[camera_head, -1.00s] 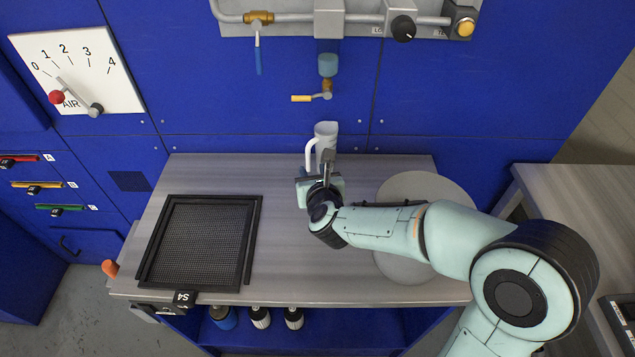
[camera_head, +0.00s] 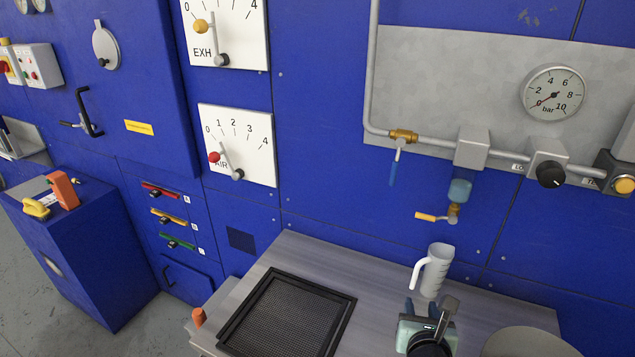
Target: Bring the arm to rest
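My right gripper (camera_head: 428,308) is at the bottom of the head view, above the grey worktop. Its two fingers show apart with nothing seen between them, so it looks open. A white measuring jug (camera_head: 437,272) stands upright on the worktop just beyond the gripper, with its handle to the left. A narrow gap seems to lie between the fingers and the jug. Most of my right arm is cut off below the frame. My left gripper is not in view.
On the grey worktop (camera_head: 262,266) lie a black mesh frame (camera_head: 290,314) at left and a pale round disc (camera_head: 528,343) at right. Behind is a blue wall with a valve (camera_head: 425,216), pipework and a pressure gauge (camera_head: 553,93). A blue cabinet (camera_head: 90,255) stands at far left.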

